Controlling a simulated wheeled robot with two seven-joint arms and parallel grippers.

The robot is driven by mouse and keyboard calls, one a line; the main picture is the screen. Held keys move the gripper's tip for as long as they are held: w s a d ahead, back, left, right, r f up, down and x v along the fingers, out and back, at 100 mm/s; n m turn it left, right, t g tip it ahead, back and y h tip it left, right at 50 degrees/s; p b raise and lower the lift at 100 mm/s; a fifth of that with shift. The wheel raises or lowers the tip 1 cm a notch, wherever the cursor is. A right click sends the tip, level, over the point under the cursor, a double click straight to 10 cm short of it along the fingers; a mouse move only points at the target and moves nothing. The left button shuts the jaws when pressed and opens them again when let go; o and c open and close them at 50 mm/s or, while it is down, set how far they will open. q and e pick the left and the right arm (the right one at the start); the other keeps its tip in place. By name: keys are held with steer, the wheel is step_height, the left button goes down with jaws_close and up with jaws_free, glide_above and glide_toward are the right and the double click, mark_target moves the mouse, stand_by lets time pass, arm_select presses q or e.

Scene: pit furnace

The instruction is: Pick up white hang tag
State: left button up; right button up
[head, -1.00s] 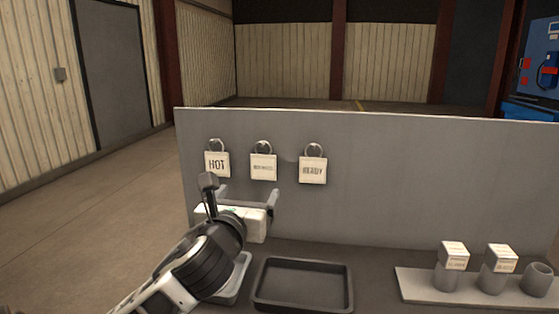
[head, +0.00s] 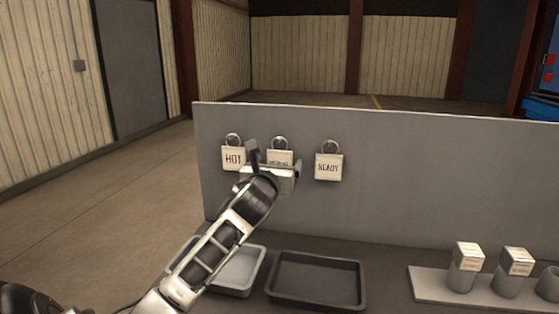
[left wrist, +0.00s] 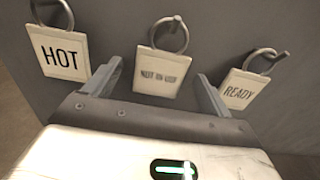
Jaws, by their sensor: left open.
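Three white hang tags hang by metal rings on a grey upright panel. The HOT tag (head: 233,158) is at the left and the READY tag (head: 328,168) at the right. The middle tag (head: 280,158) is partly hidden by my left gripper (head: 272,158) in the head view. In the left wrist view the middle tag (left wrist: 160,74) shows between the open fingers of my left gripper (left wrist: 158,82), with its small print hard to read. The HOT tag (left wrist: 58,52) and READY tag (left wrist: 240,92) lie outside the fingers. My left gripper holds nothing. My right gripper is not in view.
A light grey tray (head: 240,270) and a dark tray (head: 315,280) sit on the bench below the panel (head: 420,185). At the right, a pale strip (head: 430,285) carries grey cylinders, two topped with labelled blocks.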

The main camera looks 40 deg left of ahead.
arm_select(q)
steer(key=shift+w+a, duration=0.3)
steer(key=shift+w, duration=0.25)
steer(key=c, duration=1)
steer(key=shift+c, duration=0.2)
steer(key=shift+r, duration=0.1)
steer(key=shift+r, duration=0.9)
steer(key=v, duration=1.8)
